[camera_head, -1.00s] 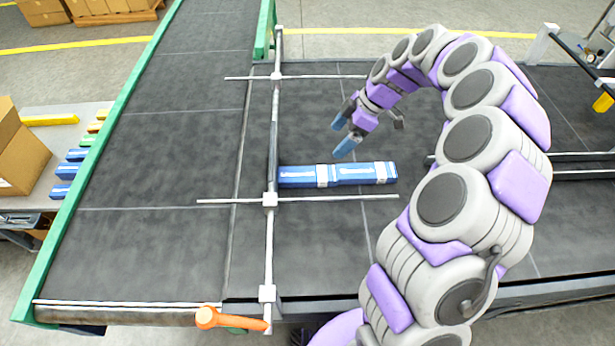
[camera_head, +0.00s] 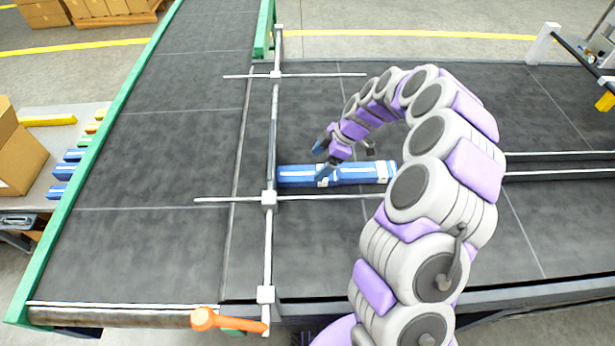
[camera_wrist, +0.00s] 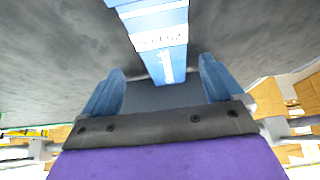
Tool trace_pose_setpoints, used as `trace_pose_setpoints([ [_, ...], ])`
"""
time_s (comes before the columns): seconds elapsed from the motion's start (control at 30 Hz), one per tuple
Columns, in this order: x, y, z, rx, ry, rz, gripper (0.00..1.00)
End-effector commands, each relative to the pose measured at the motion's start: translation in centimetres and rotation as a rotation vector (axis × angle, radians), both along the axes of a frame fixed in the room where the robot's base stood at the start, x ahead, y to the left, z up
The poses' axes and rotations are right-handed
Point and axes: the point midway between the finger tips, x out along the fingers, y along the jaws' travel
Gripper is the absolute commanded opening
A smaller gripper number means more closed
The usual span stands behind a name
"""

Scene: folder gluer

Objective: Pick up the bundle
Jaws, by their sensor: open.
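The bundle (camera_head: 300,175) is a long blue pack with white bands, lying flat on the dark conveyor with its left end at the metal guide rail. In the wrist view the bundle (camera_wrist: 160,40) runs from the top edge down toward the space between the fingers. My gripper (camera_head: 323,158) is over the middle of the bundle, its blue fingers hiding a little of it. In the wrist view my gripper (camera_wrist: 163,83) is open, one finger on each side of the bundle's near end. I cannot tell whether the fingers touch it.
A metal guide rail (camera_head: 268,235) with crossbars stands left of the bundle. A crossbar (camera_head: 320,198) runs just in front of it. An orange handle (camera_head: 228,321) is at the front. Several blue packs (camera_head: 66,172) lie on a side table at left. The belt at left is clear.

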Motion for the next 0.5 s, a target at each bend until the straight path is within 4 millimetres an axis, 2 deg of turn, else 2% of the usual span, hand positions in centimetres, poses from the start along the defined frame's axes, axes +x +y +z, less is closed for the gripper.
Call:
trace_pose_setpoints([
  [0.17,-0.2,0.6,-0.9,0.0,0.002,0.002,0.94],
  [0.5,-0.6,2.9,-4.7,-0.001,0.004,0.002,0.94],
])
